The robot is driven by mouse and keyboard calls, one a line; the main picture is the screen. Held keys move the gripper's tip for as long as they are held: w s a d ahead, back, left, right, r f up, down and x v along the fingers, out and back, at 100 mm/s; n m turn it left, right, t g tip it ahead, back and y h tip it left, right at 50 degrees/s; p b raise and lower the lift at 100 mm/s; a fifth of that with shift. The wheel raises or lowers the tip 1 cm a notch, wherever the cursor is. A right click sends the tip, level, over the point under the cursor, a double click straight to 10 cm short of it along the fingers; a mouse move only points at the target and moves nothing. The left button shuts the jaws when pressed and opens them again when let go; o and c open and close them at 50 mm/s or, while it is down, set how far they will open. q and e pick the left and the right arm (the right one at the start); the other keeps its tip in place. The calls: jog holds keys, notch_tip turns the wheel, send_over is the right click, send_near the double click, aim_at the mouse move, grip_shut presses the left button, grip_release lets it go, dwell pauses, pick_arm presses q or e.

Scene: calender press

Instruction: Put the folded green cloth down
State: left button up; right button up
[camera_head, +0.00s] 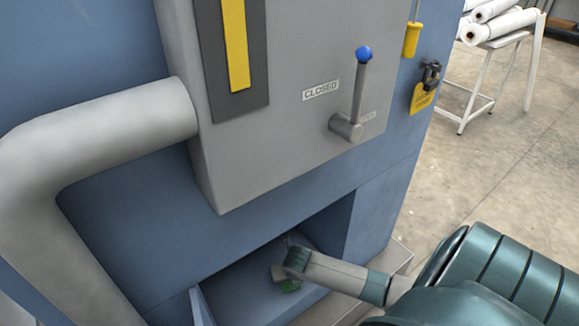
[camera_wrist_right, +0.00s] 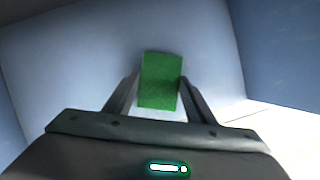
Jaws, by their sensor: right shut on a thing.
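The folded green cloth (camera_wrist_right: 160,80) is a small green rectangle between the two fingers of my right gripper (camera_wrist_right: 158,92) in the right wrist view. The gripper is shut on it. I cannot tell whether the cloth touches the recess floor. My left gripper is not in view.
The recess (camera_head: 248,282) has blue side walls close around the gripper. Above it is a grey panel (camera_head: 290,150) with a blue-knobbed lever (camera_head: 359,90) by a "CLOSED" label. A thick grey pipe (camera_head: 100,140) runs at left. A yellow padlock tag (camera_head: 423,97) hangs at right.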

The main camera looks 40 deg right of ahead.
jog(key=shift+f, duration=0.45)
jog(key=o, duration=1)
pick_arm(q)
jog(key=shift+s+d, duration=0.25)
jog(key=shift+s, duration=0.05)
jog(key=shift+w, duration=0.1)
pick_arm(e)
jog(key=shift+r, duration=0.1)
jog(key=shift+s+r, duration=0.15)
jog(key=shift+r, duration=0.45)
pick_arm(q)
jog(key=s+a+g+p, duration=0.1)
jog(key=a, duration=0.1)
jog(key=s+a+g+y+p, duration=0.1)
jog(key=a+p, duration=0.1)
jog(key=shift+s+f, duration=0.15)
pick_arm(e)
jog(key=v, duration=1)
jog(key=shift+s+a+r, duration=0.15)
jog(key=shift+s+r, duration=0.1)
